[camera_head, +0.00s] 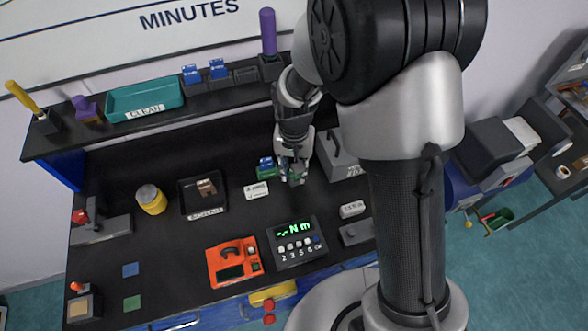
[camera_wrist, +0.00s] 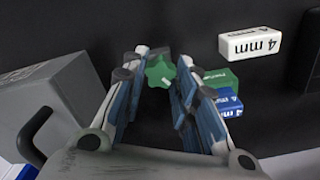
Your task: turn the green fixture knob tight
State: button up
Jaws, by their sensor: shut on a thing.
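The green fixture knob (camera_wrist: 161,72) shows in the wrist view between the tips of my gripper (camera_wrist: 160,78). It is a lobed green knob with a pale mark line, seen from above. The fingers stand on both sides of it and are shut on it. In the head view my gripper (camera_head: 292,172) points down at the back middle of the black bench, beside a green block (camera_head: 267,173). The knob is mostly hidden by the fingers there. A green fixture part (camera_wrist: 222,78) with a blue block (camera_wrist: 226,101) marked 4 mm lies just right of the fingers.
A white 4 mm label block (camera_wrist: 250,43) stands right of the knob. A grey weight with a handle (camera_wrist: 50,105) is close on the left. In the head view a torque display (camera_head: 297,241), an orange device (camera_head: 234,261) and a black tray (camera_head: 203,194) stand nearer the front.

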jog(key=m, duration=0.4)
jog(key=m, duration=0.2)
jog(key=shift+m, duration=1.3)
jog(key=m, duration=0.4)
jog(key=shift+m, duration=0.3)
